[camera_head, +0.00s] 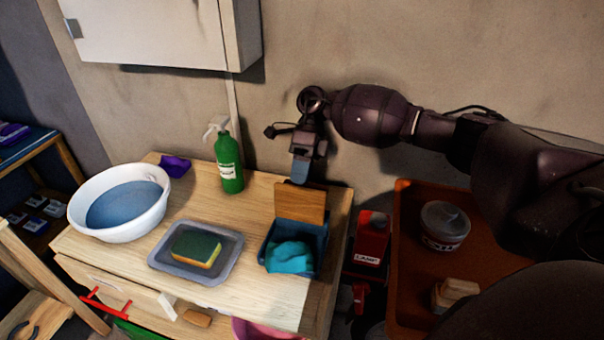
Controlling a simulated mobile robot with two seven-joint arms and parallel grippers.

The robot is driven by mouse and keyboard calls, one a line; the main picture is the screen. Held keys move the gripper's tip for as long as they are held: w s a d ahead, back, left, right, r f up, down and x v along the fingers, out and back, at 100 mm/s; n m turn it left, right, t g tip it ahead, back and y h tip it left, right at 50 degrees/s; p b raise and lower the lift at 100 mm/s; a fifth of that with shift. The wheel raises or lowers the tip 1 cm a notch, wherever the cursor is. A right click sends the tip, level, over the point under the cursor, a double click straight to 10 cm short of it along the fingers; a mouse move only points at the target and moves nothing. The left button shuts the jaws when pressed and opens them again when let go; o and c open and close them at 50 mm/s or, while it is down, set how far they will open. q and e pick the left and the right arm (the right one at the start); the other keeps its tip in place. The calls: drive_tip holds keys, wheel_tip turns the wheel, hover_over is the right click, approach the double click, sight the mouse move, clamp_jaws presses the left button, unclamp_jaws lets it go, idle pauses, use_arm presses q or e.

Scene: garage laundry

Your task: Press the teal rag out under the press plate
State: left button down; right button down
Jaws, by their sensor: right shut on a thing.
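The teal rag (289,257) lies bunched in a dark blue open box (316,262) at the right of the wooden bench, partly over its front. The wooden press plate (300,204) stands raised at the back of this box, above and behind the rag. My right gripper (300,178) comes down from behind and is shut at the plate's top edge, where a small blue piece shows between the fingers. The exact grip is too small to see well. My left gripper is not in view.
A tray (157,264) with a sponge (196,247) lies left of the box. A white basin of water (145,219) and a green bottle (229,165) stand on the bench (266,299). An orange tray (410,212) with a jar (444,224) stands to the right.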

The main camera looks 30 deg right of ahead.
drive_tip(key=c, duration=1.2)
unclamp_jaws()
drive_tip(key=f, duration=0.1)
drive_tip(key=s+a+f, duration=0.1)
drive_tip(key=shift+f, duration=0.35)
drive_tip(key=shift+o, duration=1.3)
drive_tip(key=shift+r, duration=0.1)
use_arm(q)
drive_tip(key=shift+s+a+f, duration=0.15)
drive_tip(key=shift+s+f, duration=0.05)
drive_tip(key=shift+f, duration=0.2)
use_arm(e)
drive_tip(key=shift+o, duration=0.4)
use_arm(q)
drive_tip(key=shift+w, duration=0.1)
use_arm(e)
drive_tip(key=shift+d, duration=0.1)
drive_tip(key=shift+c, duration=0.7)
drive_tip(key=shift+w+r, duration=0.1)
drive_tip(key=shift+r, duration=0.35)
use_arm(q)
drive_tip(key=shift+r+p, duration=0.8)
drive_tip(key=shift+p, duration=0.15)
use_arm(e)
wheel_tip(320, 180, up, 21)
drive_tip(key=shift+w, duration=0.15)
